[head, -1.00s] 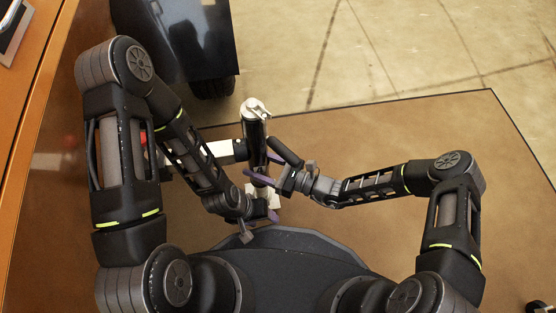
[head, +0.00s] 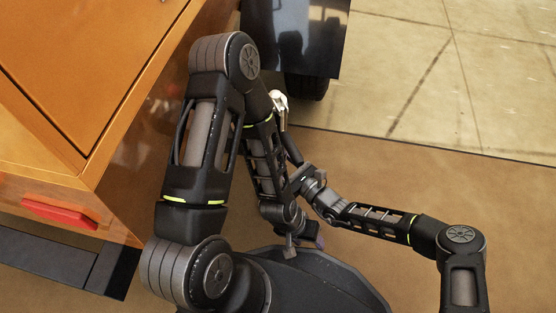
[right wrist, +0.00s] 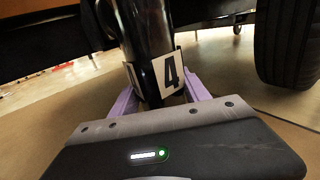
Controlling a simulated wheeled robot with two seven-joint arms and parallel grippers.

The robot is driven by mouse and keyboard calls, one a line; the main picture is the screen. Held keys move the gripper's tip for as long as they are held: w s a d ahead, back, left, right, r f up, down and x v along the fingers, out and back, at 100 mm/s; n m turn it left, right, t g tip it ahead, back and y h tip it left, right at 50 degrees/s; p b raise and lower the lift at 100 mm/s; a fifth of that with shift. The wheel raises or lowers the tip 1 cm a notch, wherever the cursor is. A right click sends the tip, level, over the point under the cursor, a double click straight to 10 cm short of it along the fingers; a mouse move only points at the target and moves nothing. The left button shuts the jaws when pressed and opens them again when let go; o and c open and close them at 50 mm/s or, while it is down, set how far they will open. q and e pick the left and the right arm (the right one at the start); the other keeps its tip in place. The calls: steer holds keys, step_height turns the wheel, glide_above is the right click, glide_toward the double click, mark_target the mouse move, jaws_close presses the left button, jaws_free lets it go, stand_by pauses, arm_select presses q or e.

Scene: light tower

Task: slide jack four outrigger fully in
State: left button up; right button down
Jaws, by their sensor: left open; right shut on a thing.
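The jack's pale top crank (head: 279,101) shows in the head view beyond my left arm. My left arm hides most of the jack and the outrigger beam there. In the right wrist view the black jack tube (right wrist: 143,32) stands nearly upright with a white label marked 4 (right wrist: 170,73). The purple fingers of my right gripper (right wrist: 160,92) are shut on the tube, one on each side, at about the label. My left gripper (head: 313,240) is open, low and close to my body; its fingertips are partly hidden.
The orange trailer body (head: 90,60) fills the left, with a red lamp (head: 60,213) and a dark bumper (head: 45,262). A black wheel guard (head: 293,38) and tire (right wrist: 284,50) stand beyond the jack. The brown floor to the right is clear.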

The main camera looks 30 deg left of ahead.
steer(key=c, duration=1)
jaws_free()
steer(key=shift+s+a+r, duration=0.1)
steer(key=shift+s+a, duration=0.15)
steer(key=shift+s, duration=0.1)
steer(key=o, duration=0.4)
steer(key=shift+a, duration=0.1)
steer(key=shift+o, duration=0.2)
steer(key=shift+w, duration=0.15)
steer(key=shift+d, duration=0.35)
steer(key=p+v, duration=0.3)
steer(key=v, duration=0.4)
steer(key=shift+d, duration=0.15)
